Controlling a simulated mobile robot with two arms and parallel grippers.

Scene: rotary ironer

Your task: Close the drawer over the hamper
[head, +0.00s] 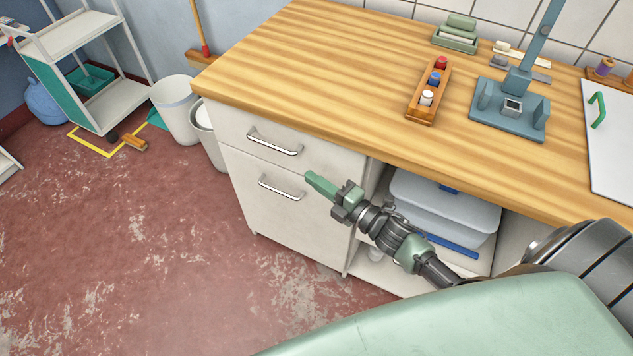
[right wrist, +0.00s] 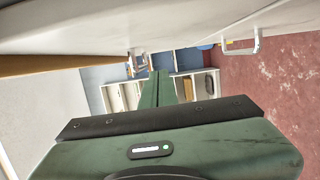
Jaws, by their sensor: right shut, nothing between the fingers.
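The white drawer (head: 240,128) is the upper front of the cabinet under the wooden worktop, with a metal bar handle (head: 275,146). It looks flush or nearly flush with the front below; I cannot tell if a small gap is left. The hamper front (head: 250,205) is below it, with its own bar handle (head: 280,190), and looks shut. My right gripper (head: 312,180) is shut and empty, in front of the cabinet near the right end of the hamper handle. Its green fingers also show together in the right wrist view (right wrist: 155,88). My left gripper is out of view.
The wooden worktop (head: 330,60) overhangs the fronts. Right of the drawer is an open shelf with a lidded plastic box (head: 440,205). Bins (head: 175,105) stand left of the cabinet. The red floor (head: 150,250) in front is clear.

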